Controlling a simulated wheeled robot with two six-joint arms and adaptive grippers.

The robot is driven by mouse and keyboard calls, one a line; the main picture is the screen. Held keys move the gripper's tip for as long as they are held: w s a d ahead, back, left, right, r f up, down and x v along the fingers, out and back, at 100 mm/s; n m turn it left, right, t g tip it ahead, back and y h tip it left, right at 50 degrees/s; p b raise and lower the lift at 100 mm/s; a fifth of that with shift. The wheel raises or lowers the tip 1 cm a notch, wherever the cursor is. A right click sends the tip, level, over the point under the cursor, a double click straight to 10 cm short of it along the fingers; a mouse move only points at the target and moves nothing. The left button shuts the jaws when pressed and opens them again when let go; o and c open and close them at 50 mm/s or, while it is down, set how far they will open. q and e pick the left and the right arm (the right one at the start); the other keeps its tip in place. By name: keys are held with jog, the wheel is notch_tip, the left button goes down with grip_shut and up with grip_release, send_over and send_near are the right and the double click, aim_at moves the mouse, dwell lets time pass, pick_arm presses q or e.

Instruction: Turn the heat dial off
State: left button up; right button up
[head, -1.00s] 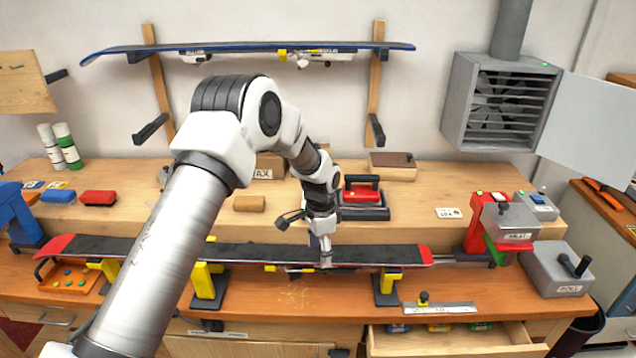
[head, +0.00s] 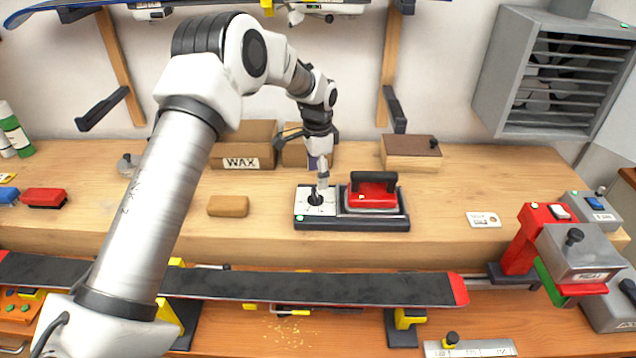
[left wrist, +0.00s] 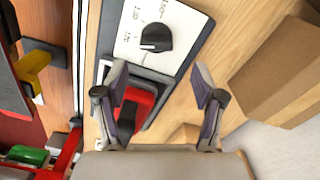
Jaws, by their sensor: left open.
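The heat dial (head: 315,200) is a black knob on a white scale plate, at the left end of the dark iron stand (head: 350,223) on the bench. A small green light glows at the stand's front left corner. In the left wrist view the dial (left wrist: 156,38) sits beyond the fingertips, with printed numbers beside it and a pale mark on the knob. My left gripper (head: 322,188) points down just above the dial; in the left wrist view it is open (left wrist: 160,76), with nothing between its fingers. My right gripper is not in view.
A red iron (head: 372,194) with a black handle rests on the stand's right part. A tan block (head: 228,206) lies to the left, and a WAX box (head: 243,148) stands behind. A ski (head: 310,288) lies along the front. The bench right of the stand is mostly clear.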

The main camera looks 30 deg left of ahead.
aim_at(316, 196)
pick_arm(q)
jog(key=shift+s+d+f+p, duration=0.25)
jog(key=shift+s+f, duration=0.1)
jog(key=shift+f, duration=0.25)
jog(key=shift+s+d+f+p, duration=0.15)
jog(key=shift+s+f+p, duration=0.15)
jog(key=shift+f, duration=0.25)
jog(key=f, duration=0.3)
jog(key=shift+w+a, duration=0.35)
jog(key=shift+w+a+f, duration=0.1)
jog(key=shift+w+f, duration=0.1)
jog(key=shift+f, duration=0.1)
jog(key=shift+s+r, duration=0.15)
jog(key=shift+s+d+r, duration=0.15)
jog(key=shift+d, duration=0.1)
jog(key=c, duration=1.1)
jog(key=shift+c, duration=0.2)
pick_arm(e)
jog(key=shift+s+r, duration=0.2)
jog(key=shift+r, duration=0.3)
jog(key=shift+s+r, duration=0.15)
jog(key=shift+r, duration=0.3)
